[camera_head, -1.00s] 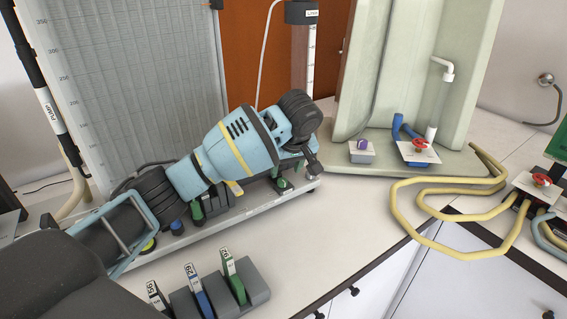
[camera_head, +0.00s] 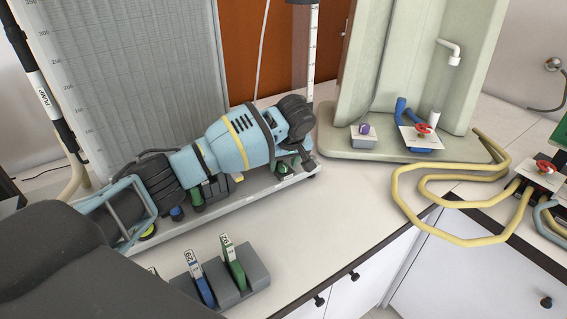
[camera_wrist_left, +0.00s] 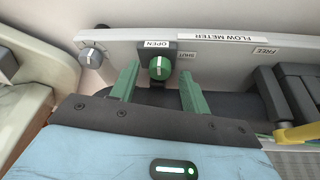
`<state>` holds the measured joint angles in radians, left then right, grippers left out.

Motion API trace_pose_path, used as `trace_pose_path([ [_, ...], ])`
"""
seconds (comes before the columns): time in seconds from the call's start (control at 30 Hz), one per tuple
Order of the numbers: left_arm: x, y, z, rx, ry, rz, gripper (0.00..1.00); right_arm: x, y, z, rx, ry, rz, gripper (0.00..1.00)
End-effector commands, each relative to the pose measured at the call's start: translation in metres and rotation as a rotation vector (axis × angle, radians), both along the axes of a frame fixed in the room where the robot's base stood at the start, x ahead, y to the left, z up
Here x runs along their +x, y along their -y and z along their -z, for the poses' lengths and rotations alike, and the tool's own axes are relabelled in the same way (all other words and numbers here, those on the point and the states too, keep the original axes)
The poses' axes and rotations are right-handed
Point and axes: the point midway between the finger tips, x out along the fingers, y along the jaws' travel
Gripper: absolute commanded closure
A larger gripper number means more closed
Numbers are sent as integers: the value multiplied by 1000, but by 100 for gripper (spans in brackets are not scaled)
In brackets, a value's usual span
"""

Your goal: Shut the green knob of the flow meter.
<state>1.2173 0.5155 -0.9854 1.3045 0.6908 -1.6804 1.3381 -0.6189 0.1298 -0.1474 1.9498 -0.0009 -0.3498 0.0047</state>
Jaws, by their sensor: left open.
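The green knob (camera_wrist_left: 159,67) of the flow meter sits on a dark plate below the OPEN label in the left wrist view, with the SHUT label beside it. Its pale pointer is directed towards OPEN. My left gripper (camera_wrist_left: 160,74) is open, with one green finger on either side of the knob. I cannot tell whether the fingers touch it. In the head view my left gripper (camera_head: 290,165) is low over the right end of the board's base, and my arm hides much of that base. My right gripper is not in view.
A grey knob (camera_wrist_left: 91,57) is beside the green one. A grey block with numbered tags (camera_head: 241,283) stands in front. A pale green stand (camera_head: 425,160) with a red valve (camera_head: 423,128) is to the right. Yellow hose (camera_head: 405,207) loops over the counter edge.

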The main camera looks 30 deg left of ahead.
Motion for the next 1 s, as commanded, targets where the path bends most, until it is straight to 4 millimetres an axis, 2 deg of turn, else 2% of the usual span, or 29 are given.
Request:
trace_pose_path([
  [0.4, 2, -2, 7, -1, 1, 0, 55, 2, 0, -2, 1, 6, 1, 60],
  [0.73, 2, -2, 7, 0, 0, 0, 98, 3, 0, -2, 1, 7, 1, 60],
  [1.0, 2, -3, 7, 0, 0, 31, 98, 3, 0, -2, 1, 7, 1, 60],
])
